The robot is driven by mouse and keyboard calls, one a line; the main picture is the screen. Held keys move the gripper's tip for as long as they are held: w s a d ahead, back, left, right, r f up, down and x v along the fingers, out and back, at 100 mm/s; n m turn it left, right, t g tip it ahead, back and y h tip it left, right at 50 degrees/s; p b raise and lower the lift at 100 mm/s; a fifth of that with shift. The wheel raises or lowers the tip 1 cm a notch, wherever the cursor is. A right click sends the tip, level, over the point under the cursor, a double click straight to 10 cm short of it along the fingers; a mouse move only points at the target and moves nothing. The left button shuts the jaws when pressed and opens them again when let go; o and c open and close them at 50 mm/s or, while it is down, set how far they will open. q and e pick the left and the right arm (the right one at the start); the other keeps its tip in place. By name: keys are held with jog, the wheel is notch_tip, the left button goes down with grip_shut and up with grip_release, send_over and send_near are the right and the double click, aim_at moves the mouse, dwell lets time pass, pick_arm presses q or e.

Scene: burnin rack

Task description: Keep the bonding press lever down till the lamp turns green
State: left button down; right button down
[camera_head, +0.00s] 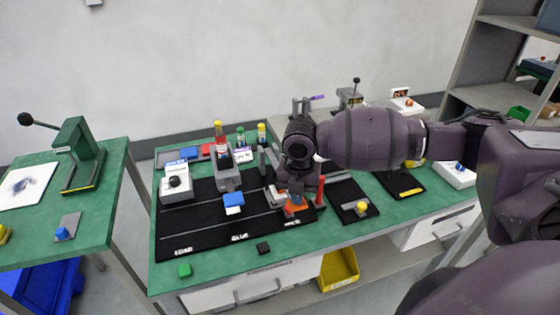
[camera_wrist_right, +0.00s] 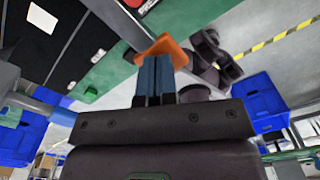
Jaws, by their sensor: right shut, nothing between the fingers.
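My right gripper (camera_head: 293,203) reaches down over the front middle of the green table, by the last station on the black mat. It is shut with nothing held. In the right wrist view its blue fingers (camera_wrist_right: 156,72) are together, with their tips at an orange piece (camera_wrist_right: 168,46). The orange piece (camera_head: 297,208) also shows in the head view, right under the gripper; contact is not certain. A grey and white device (camera_head: 274,195) stands beside it, apparently the bonding press, partly hidden by my arm. I cannot make out its lamp or the lamp's colour. My left gripper is out of view.
A red post (camera_head: 320,190) stands close right of the gripper. A green lever press (camera_head: 76,150) stands on the separate left table. The mat's front left is clear.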

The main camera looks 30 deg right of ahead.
jog(key=shift+s+f, duration=0.1)
jog(key=shift+f, duration=0.95)
jog(key=shift+f, duration=0.25)
jog(key=shift+s+f, duration=0.1)
dwell(2.0)
dwell(0.7)
